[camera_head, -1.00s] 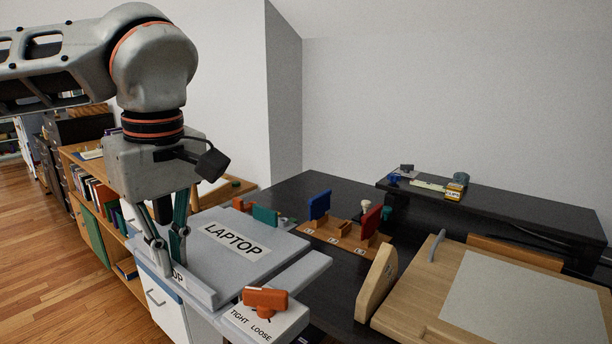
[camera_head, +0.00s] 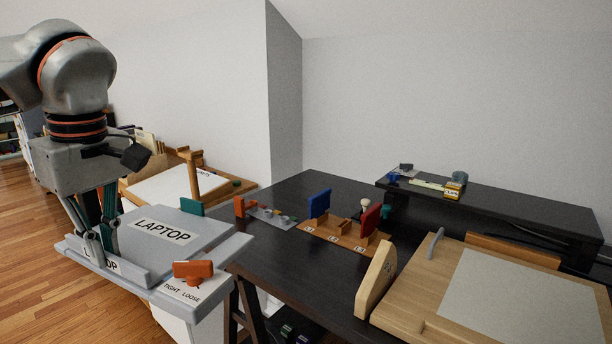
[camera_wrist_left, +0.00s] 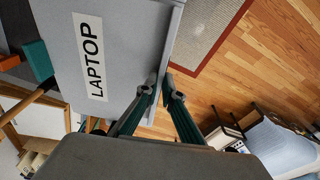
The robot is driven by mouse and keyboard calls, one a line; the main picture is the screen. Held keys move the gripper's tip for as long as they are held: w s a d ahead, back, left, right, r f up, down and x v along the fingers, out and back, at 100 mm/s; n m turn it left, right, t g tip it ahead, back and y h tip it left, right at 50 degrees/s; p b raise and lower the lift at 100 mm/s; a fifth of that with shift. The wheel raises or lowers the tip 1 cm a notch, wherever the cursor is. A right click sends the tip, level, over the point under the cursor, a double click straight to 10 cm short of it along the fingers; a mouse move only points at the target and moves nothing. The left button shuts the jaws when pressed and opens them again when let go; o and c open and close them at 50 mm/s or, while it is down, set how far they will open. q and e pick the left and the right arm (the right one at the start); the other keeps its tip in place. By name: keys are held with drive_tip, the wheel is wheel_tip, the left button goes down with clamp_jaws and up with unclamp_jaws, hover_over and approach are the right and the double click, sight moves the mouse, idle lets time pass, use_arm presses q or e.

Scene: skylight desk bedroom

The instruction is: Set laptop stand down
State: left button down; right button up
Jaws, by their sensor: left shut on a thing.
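The laptop stand (camera_head: 200,232) is a flat grey platform with a "LAPTOP" label, a raised front lip, an orange knob (camera_head: 192,270) and a "TIGHT LOOSE" plate at its near right corner. My left gripper (camera_head: 100,262) is shut on the stand's front lip. The stand is off the left end of the black desk, above the floor and a white cabinet. In the left wrist view the stand (camera_wrist_left: 120,30) fills the left half, with my left gripper (camera_wrist_left: 162,82) at its lip. The stand hides what is directly beneath it. My right gripper is out of view.
The black desk (camera_head: 290,255) has free surface left of the wooden numbered rack (camera_head: 345,236). A wooden drawing board (camera_head: 500,290) is at right. A low wooden surface with a post (camera_head: 193,172) stands behind the stand. A rug (camera_wrist_left: 205,25) lies on the floor.

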use_arm(q)
drive_tip(key=d+f+m, duration=0.2)
drive_tip(key=f+m, duration=0.4)
drive_tip(key=f, duration=0.6)
drive_tip(key=d+f+m+h, duration=0.1)
drive_tip(key=d+f+m, duration=0.2)
drive_tip(key=f+m, duration=0.4)
wheel_tip(320, 180, down, 6)
drive_tip(key=shift+w+d+r+t, duration=0.15)
drive_tip(key=shift+w+t, duration=0.05)
drive_tip(key=shift+t, duration=0.2)
drive_tip(key=shift+d, duration=0.1)
